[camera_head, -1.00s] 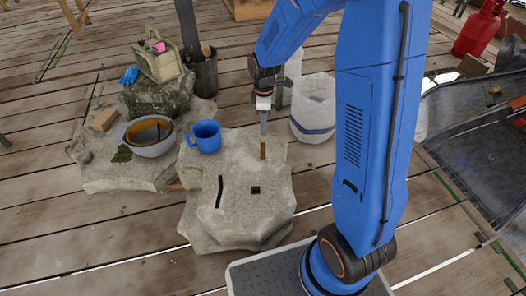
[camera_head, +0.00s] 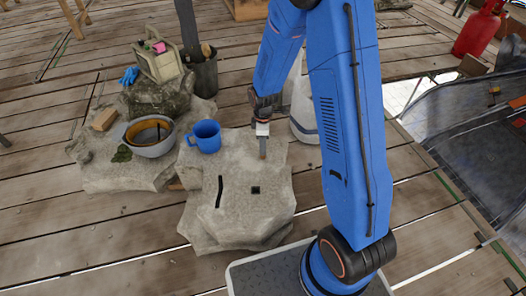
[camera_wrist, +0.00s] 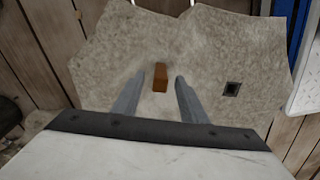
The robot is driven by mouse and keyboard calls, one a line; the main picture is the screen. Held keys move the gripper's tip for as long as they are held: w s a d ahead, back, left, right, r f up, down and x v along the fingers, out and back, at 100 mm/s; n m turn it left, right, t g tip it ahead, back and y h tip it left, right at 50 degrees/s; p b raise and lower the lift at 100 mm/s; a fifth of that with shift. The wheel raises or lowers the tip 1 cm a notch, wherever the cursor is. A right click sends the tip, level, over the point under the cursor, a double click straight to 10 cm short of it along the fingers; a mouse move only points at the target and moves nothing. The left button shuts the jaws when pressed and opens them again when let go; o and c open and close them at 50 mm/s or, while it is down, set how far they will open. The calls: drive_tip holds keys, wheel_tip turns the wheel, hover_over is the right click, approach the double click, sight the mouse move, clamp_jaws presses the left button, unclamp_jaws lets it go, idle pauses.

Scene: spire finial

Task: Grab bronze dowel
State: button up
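The bronze dowel (camera_wrist: 160,77) is a short orange-brown peg standing on the pale stone block. In the wrist view it lies between the two grey fingers of my gripper (camera_wrist: 159,82), with a visible gap on each side. The fingers are open and point down toward the stone. In the head view my gripper (camera_head: 263,147) is low over the back part of the stone block (camera_head: 240,215), and the dowel is mostly hidden by the fingers.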

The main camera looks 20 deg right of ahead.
drive_tip(key=shift+f, duration=0.6)
drive_tip(key=shift+c, duration=0.6)
clamp_jaws()
drive_tip(key=shift+r, duration=0.15)
